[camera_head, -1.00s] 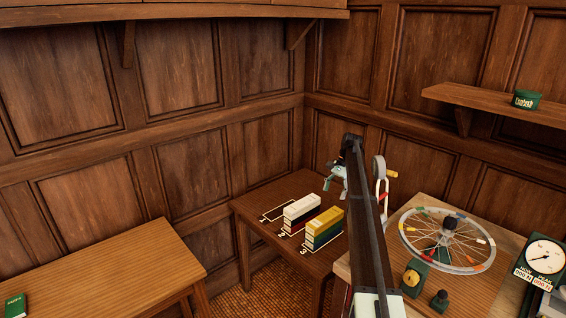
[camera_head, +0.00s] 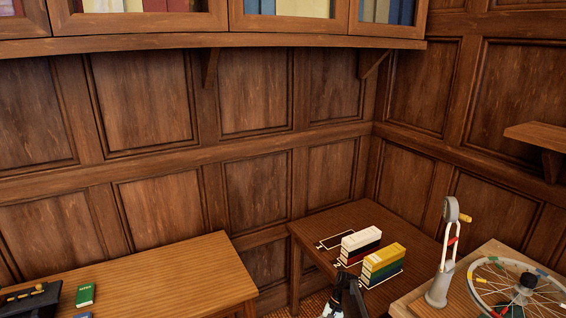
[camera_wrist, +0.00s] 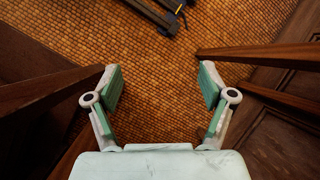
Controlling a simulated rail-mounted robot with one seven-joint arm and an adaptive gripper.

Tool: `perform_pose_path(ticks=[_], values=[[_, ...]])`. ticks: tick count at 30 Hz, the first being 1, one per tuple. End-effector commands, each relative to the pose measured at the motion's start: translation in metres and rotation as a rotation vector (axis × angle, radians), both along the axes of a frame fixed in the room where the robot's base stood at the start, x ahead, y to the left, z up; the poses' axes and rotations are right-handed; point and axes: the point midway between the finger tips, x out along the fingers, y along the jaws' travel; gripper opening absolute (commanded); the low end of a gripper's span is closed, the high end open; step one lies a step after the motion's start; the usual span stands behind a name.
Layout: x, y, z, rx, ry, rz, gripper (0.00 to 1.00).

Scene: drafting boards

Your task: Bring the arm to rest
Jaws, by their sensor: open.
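My gripper (camera_wrist: 158,86) is open and empty in the wrist view. Its two green-padded fingers stand wide apart above the brown tiled floor (camera_wrist: 155,55). Dark wooden parts flank the fingers on both sides, and I cannot tell whether any touch them. In the head view, a dark part of my arm (camera_head: 347,293) shows at the bottom edge, in front of the small corner table (camera_head: 312,232). The gripper's fingers are not clear in that view.
White and yellow-topped book stacks (camera_head: 361,240) (camera_head: 384,257) stand on the corner table. A bench on the right (camera_head: 417,303) holds a spoked wheel (camera_head: 520,285) and a pale stand (camera_head: 442,270). A left table (camera_head: 170,270) holds a green book (camera_head: 86,294). Glazed cabinets hang above.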

Motion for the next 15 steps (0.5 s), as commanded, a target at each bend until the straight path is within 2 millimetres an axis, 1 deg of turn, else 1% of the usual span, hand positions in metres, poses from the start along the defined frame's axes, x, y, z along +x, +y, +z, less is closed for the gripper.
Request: perform_pose_path(ticks=[1,2,3,5,6,8,9,10,11,12,14,15], values=[[-0.042,0.003,-0.021,-0.011,0.015,0.020,0.82],[-0.059,0.003,-0.032,-0.018,0.019,0.034,0.82],[-0.082,0.004,-0.046,-0.028,0.026,0.051,0.82],[-0.117,0.005,-0.065,-0.041,0.036,0.080,0.82],[-0.141,0.005,-0.077,-0.049,0.041,0.099,0.82],[-0.176,0.005,-0.092,-0.062,0.050,0.131,0.82],[-0.200,0.005,-0.100,-0.068,0.058,0.153,0.82],[-0.218,0.004,-0.107,-0.074,0.063,0.169,0.82],[-0.236,0.004,-0.112,-0.079,0.068,0.185,0.82],[-0.260,0.003,-0.118,-0.087,0.074,0.209,0.82],[-0.295,0.002,-0.126,-0.094,0.084,0.244,0.82],[-0.319,0.000,-0.129,-0.101,0.093,0.269,0.82]])
